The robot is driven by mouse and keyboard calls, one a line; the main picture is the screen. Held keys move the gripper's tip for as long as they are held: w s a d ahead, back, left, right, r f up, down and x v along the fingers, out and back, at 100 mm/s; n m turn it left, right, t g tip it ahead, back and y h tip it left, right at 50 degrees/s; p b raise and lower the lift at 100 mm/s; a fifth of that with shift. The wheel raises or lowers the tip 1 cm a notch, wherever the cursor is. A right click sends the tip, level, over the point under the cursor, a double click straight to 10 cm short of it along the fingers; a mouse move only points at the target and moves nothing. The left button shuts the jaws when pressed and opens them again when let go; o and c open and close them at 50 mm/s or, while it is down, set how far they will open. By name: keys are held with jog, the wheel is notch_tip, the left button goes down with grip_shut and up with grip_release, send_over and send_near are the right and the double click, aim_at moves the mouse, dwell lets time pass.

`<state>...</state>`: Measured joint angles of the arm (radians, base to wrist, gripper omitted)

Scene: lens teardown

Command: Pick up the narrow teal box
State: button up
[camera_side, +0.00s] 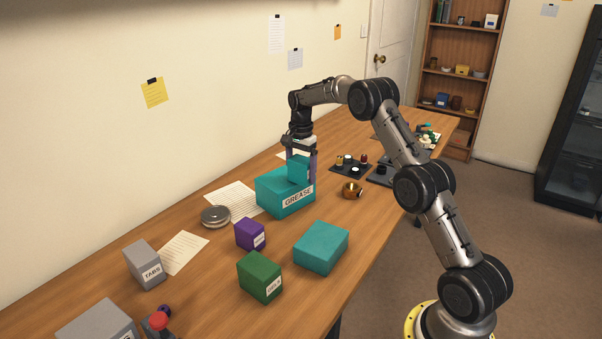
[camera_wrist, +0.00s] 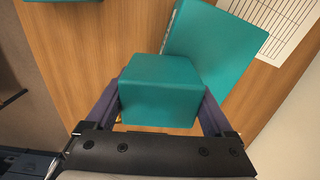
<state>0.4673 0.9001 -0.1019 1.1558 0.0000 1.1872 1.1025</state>
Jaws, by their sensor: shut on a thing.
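The narrow teal box (camera_side: 299,169) is between the two purple fingers of my gripper (camera_side: 302,163) in the side view. In the wrist view the narrow teal box (camera_wrist: 160,85) is gripped on both sides by my gripper (camera_wrist: 161,98), shut on it. A larger teal box labelled GREASE (camera_side: 279,198) is right beside or under it in the side view; it also shows behind it in the wrist view (camera_wrist: 220,42). I cannot tell whether the narrow box touches the larger one or is clear of the table.
Another teal box (camera_side: 321,247), a purple box (camera_side: 249,233), a green box (camera_side: 259,276) and a grey TABS box (camera_side: 144,264) stand nearer the camera. A round metal tin (camera_side: 215,215) sits left. A copper ring (camera_side: 352,190) and a dark tray (camera_side: 350,168) lie to the right.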

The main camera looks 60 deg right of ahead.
jog(key=shift+r, duration=0.5)
jog(key=s+a+r, duration=0.6)
jog(key=s+r, duration=0.5)
jog(key=s, duration=0.1)
send_over(281, 188)
jog(key=f, duration=0.8)
jog(key=shift+s+f, duration=0.2)
jog(key=shift+s, duration=0.1)
jog(key=shift+w+f, duration=0.15)
jog(key=shift+f, duration=0.8)
jog(key=shift+w+f, duration=0.1)
jog(key=shift+f, duration=0.85)
jog(key=shift+f, duration=0.15)
